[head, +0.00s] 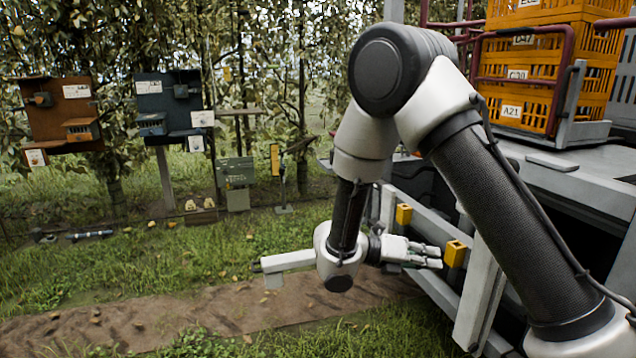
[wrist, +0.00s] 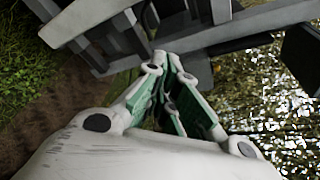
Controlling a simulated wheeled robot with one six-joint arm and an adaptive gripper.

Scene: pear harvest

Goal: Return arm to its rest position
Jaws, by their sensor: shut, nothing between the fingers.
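My gripper (head: 437,257) is at the end of my bent arm in the head view, pointing right, close to the grey side rail (head: 425,270) of the vehicle. Its fingers are together with nothing between them. In the wrist view my gripper (wrist: 172,62) shows its green-padded fingers converging at the tips, near grey frame bars. I cannot tell whether the tips touch the frame.
Yellow blocks (head: 455,254) sit on the rail by my gripper. Orange crates (head: 530,85) are stacked on the vehicle at right. Brown (head: 62,104) and dark blue (head: 172,100) boxes stand at left before the trees. Grass and a dirt strip (head: 200,312) lie open at lower left.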

